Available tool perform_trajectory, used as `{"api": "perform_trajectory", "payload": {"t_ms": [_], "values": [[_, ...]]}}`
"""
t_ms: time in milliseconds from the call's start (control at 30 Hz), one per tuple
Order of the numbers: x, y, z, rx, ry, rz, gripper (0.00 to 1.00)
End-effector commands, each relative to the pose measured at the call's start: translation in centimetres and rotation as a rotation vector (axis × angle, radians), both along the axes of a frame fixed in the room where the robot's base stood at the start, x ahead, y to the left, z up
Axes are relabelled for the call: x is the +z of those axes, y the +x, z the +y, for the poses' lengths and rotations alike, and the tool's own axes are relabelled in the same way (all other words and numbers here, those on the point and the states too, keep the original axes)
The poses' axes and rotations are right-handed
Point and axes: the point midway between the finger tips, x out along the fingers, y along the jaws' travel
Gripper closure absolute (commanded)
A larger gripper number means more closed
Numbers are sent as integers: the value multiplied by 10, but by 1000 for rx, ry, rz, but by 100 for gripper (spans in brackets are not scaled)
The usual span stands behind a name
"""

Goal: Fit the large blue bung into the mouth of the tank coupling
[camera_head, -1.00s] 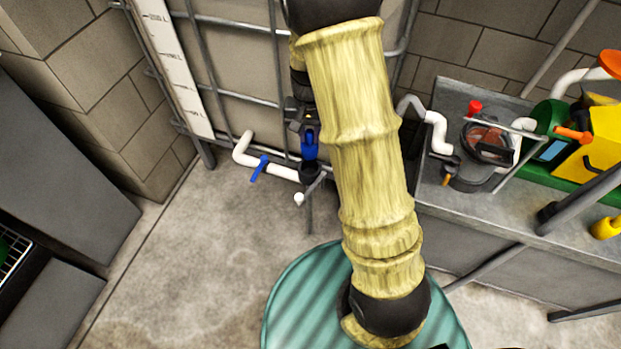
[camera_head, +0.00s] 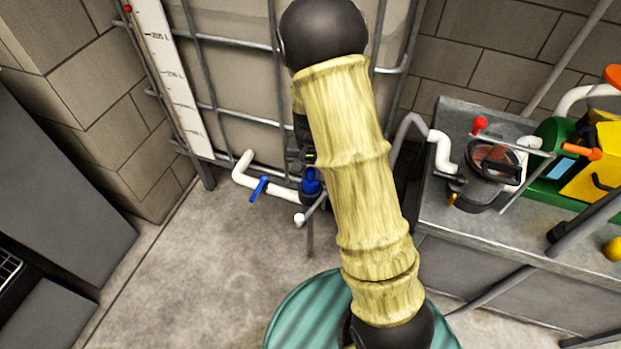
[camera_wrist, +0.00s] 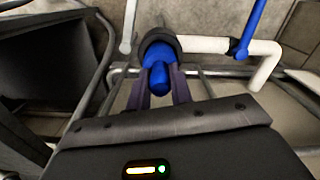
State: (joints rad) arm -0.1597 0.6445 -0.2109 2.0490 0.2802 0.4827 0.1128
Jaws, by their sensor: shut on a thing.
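The large blue bung (camera_head: 311,182) is between the fingers of my gripper (camera_wrist: 160,88), which is shut on it. It also shows in the wrist view (camera_wrist: 158,76). The dark tank coupling (camera_head: 313,200) sits at the end of the white pipe, low at the tank's front. In the wrist view the coupling's dark ring (camera_wrist: 160,36) surrounds the bung's far end, and the two line up. How deep the bung sits in the mouth cannot be told. In the head view my arm partly hides the gripper.
A white pipe (camera_head: 283,192) with a blue valve handle (camera_head: 259,189) lies left of the coupling. The caged tank (camera_head: 240,85) stands behind. A grey bench (camera_head: 490,225) with a pump and a yellow-green machine is at right. Open floor lies at left.

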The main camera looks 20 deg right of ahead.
Motion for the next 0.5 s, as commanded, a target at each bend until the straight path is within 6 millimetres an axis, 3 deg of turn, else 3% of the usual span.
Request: {"api": "perform_trajectory", "payload": {"t_ms": [33,133,500], "values": [[-15,-1,0,-1,0,3,100],[-26,0,0,-2,1,2,100],[-29,0,0,-1,0,0,100]]}}
